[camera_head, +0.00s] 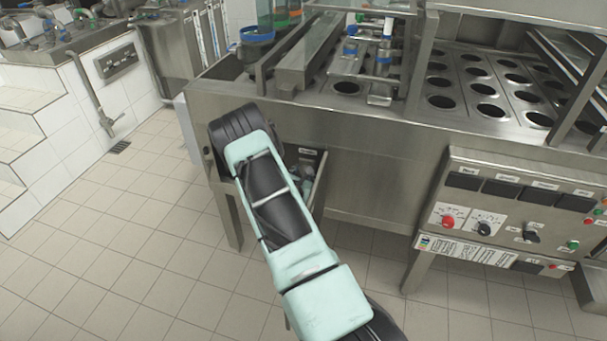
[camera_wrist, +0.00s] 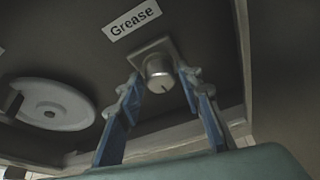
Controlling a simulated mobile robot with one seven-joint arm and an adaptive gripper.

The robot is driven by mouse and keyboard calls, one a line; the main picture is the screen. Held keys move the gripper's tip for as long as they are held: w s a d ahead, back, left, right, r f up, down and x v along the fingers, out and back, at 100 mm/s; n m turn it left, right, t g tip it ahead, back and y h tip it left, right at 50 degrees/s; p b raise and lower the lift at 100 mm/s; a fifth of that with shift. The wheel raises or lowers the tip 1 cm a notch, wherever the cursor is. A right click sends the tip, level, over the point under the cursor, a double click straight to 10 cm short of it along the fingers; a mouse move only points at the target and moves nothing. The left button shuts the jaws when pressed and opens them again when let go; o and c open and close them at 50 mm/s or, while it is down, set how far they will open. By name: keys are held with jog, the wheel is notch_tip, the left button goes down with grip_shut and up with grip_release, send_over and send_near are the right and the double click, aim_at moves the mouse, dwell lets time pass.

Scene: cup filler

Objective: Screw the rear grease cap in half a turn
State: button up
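In the wrist view a round metal cap (camera_wrist: 159,75) sits on a square plate on a dark panel, just below a white label reading "Grease" (camera_wrist: 132,19). A dark line shows on its face. My gripper (camera_wrist: 157,84) has its two blue fingers spread, one on each side of the cap. The fingertips are close to the cap's sides, and I cannot tell whether they touch it. In the head view my arm reaches to an opening (camera_head: 307,152) in the front of the steel machine; the fingers and the cap are hidden there.
A pale round disc (camera_wrist: 50,104) is on the panel left of the cap. A metal edge runs below the panel. The steel machine (camera_head: 370,135) has rows of round holes on top and a control box (camera_head: 510,205) at right. The tiled floor (camera_head: 110,250) at left is clear.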

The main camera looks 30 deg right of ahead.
jog(key=shift+o, duration=0.5)
jog(key=shift+s, duration=0.1)
jog(key=v, duration=1.2)
jog(key=shift+f, duration=0.1)
